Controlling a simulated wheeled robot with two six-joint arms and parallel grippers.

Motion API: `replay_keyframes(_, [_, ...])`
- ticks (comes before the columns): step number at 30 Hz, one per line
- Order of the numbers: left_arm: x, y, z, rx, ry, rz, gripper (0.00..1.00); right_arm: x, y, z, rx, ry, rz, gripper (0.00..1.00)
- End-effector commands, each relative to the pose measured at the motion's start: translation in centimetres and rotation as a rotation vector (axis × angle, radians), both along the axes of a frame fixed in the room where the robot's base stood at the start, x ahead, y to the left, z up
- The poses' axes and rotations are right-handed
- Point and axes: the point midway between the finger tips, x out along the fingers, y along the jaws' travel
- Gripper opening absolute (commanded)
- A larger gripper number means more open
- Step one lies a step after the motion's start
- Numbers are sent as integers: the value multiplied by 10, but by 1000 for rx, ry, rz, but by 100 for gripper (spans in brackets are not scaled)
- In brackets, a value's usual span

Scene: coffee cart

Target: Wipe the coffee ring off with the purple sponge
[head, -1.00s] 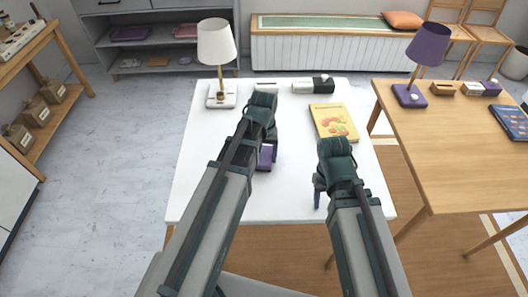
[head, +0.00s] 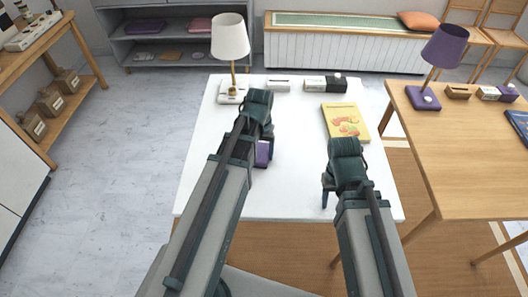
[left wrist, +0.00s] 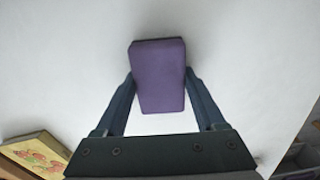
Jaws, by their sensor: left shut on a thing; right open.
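The purple sponge (left wrist: 158,80) is between the two fingers of my left gripper (left wrist: 160,85) in the left wrist view, with a finger on each side. In the head view part of the sponge (head: 262,153) shows beside my left gripper (head: 268,138), over the white table (head: 290,197). I cannot tell whether the sponge touches the table top. My right gripper (head: 327,190) is open and empty over the table's front right part. No coffee ring shows; my left arm and the sponge hide part of the table top.
A white lamp (head: 230,40) stands at the table's back left. Small boxes (head: 317,83) stand along the back edge. A yellow book (head: 345,122) lies at the right. A wooden table (head: 460,150) with a purple lamp (head: 442,50) stands to the right.

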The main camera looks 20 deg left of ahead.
Motion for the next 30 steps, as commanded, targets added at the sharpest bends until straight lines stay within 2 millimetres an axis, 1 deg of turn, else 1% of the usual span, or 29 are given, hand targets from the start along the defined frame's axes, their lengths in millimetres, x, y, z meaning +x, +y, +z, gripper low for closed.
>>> replay_keyframes(1, [-2,5,0,2,0,4,27,0,0,0,0,1,0,50])
replay_keyframes(7, [-6,21,1,1,0,4,27,0,0,1,0,0,0,50])
replay_keyframes(17, [-8,27,1,0,0,2,27,0,0,1,0,0,0,50])
replay_keyframes(27, [-15,52,-2,1,0,4,27,0,0,-2,0,0,0,50])
replay_keyframes(30, [-16,56,-2,1,0,3,27,0,0,-2,0,1,0,50])
